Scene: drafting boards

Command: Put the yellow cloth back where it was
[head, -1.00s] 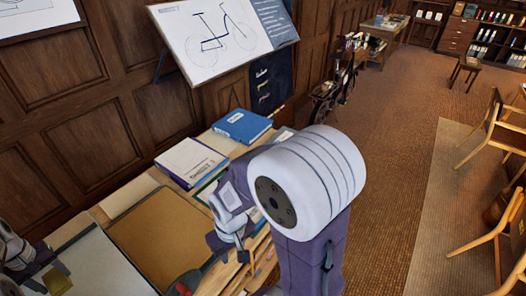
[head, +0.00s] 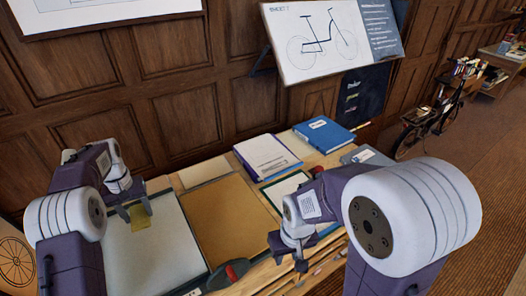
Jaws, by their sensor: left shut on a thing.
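The yellow cloth (head: 140,218) shows as a small olive-yellow patch at the fingertips of my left gripper (head: 135,208). My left gripper is shut on it, over the upper left part of a pale grey-white board (head: 155,249) on the table. Whether the cloth touches the board I cannot tell. My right gripper (head: 288,254) is over the front right part of the table, with its fingers apart and nothing seen between them.
A brown board (head: 232,222) lies right of the pale one. A red and dark tool (head: 232,272) lies near the front. A white-covered binder (head: 267,156) and a blue binder (head: 324,134) lie at the back. A bicycle drawing (head: 325,40) leans above.

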